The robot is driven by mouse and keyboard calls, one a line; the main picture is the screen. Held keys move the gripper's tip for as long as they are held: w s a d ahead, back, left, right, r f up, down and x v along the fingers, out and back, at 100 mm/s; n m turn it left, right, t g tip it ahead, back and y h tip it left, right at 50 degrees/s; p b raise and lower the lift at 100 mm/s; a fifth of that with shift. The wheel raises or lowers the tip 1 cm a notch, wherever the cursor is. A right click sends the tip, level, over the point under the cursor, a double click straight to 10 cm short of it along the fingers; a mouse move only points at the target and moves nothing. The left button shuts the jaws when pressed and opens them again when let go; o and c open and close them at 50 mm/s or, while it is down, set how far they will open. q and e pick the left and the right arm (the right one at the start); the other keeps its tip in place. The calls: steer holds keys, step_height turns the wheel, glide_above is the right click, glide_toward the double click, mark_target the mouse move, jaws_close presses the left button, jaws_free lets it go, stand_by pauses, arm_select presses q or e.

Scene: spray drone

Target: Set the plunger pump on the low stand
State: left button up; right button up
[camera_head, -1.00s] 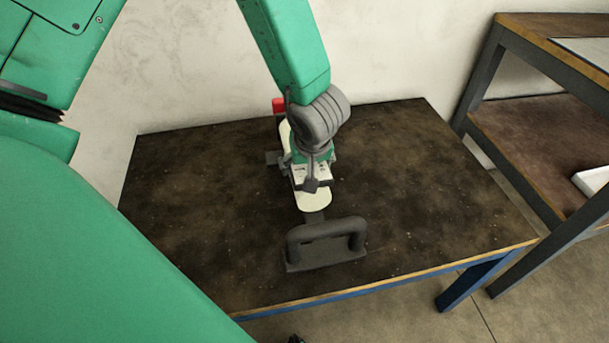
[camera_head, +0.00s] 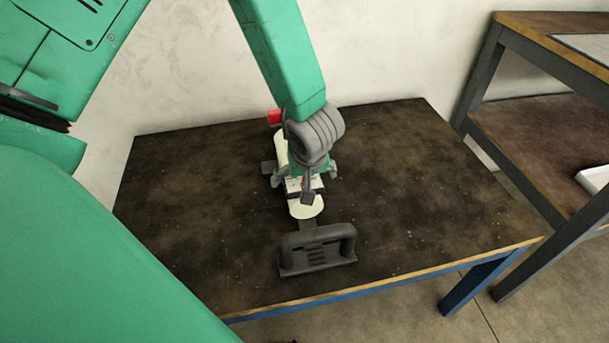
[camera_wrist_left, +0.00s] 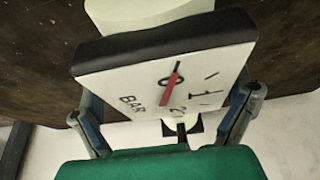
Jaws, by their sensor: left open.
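The plunger pump lies on the dark table, with a cream body (camera_head: 306,208), a dark handle (camera_head: 318,249) at the near end and a red part (camera_head: 274,117) at the far end. My left gripper (camera_head: 303,178) is over the pump's middle, its fingers spread to either side. In the left wrist view, a white gauge face (camera_wrist_left: 170,82) marked BAR, with a red needle, sits between the open fingers (camera_wrist_left: 165,112). I cannot tell whether the fingers touch the pump. My right gripper is not in view. I cannot tell for sure which thing is the low stand.
The dark table (camera_head: 400,190) is otherwise clear around the pump. A two-level bench (camera_head: 525,145) stands at the right, with a white object (camera_head: 594,178) at the edge of its lower shelf. A pale wall (camera_head: 380,50) is close behind the table.

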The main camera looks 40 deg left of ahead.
arm_select(q)
steer(key=shift+a+r, duration=0.25)
steer(key=shift+a, duration=0.05)
steer(key=p+v, duration=0.5)
steer(key=v, duration=0.6)
steer(key=shift+d, duration=0.15)
steer(key=shift+r+p, duration=0.2)
steer(key=shift+p, duration=0.15)
steer(key=shift+s, duration=0.1)
steer(key=shift+a+f, duration=0.1)
steer(key=shift+a, duration=0.2)
steer(key=shift+d, duration=0.2)
